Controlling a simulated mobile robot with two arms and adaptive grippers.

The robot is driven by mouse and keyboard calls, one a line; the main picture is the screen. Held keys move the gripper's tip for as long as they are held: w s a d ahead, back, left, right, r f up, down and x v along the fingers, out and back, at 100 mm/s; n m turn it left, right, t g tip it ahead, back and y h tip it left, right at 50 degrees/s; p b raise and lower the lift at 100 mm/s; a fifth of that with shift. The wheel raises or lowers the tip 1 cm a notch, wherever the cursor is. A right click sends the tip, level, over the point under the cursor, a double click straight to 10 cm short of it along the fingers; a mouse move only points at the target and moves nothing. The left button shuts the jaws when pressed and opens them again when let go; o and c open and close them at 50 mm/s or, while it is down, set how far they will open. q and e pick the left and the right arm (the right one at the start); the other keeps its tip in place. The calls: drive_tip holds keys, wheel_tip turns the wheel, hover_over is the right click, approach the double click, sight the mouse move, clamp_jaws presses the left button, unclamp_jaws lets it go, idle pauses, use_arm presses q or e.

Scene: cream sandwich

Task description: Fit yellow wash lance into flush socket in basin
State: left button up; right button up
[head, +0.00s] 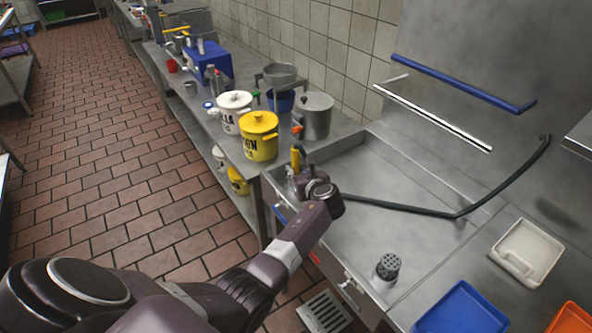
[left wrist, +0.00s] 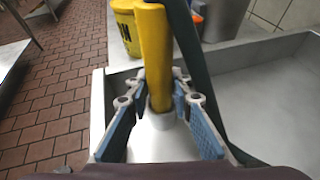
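The yellow wash lance (head: 295,158) is upright at the basin's left end in the head view. In the left wrist view the lance (left wrist: 154,50) runs between my fingertips, with a pale round collar (left wrist: 162,119) at its lower end. My left gripper (head: 307,180) appears shut on the lance, with finger pads close on both sides. The basin (head: 400,175) is a shallow steel sink. Whether the lance's lower end sits in a socket is hidden. A short perforated cylinder (head: 388,266) stands at the basin's front. My right gripper is out of view.
A dark green hose (head: 405,208) crosses the basin and rises along the right wall. A yellow pot (head: 258,137), a white pot (head: 234,108) and a steel pot (head: 315,116) stand behind the basin's left end. Blue (head: 462,310) and white (head: 527,252) trays lie at right.

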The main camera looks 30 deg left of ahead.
use_arm(q)
drive_tip(key=o, duration=0.4)
drive_tip(key=v, duration=1.2)
idle(0.3)
